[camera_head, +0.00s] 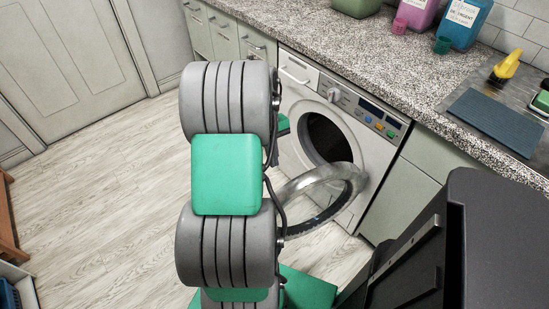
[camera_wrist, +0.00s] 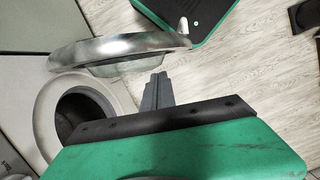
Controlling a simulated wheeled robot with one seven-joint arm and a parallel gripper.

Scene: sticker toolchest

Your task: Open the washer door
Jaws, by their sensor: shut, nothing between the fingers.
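The washer (camera_head: 365,150) is a white front-loader under the counter. Its round door (camera_head: 325,180), a silver ring with a glass bowl, stands swung wide out from the front, and the dark drum opening (camera_head: 325,135) is exposed. In the wrist view the door (camera_wrist: 115,46) shows at upper left, with the drum opening (camera_wrist: 85,112) below it. My gripper (camera_wrist: 158,80) is shut and empty, just right of the opening and below the door's rim in that picture. Whether it touches the door I cannot tell.
A speckled countertop (camera_head: 330,45) runs above the washer, with detergent bottles (camera_head: 465,20), a dark drying mat (camera_head: 497,122) and a yellow object (camera_head: 507,66) on it. Grey-green cabinets (camera_head: 425,170) flank the washer. Wooden floor (camera_head: 110,200) is open at the left.

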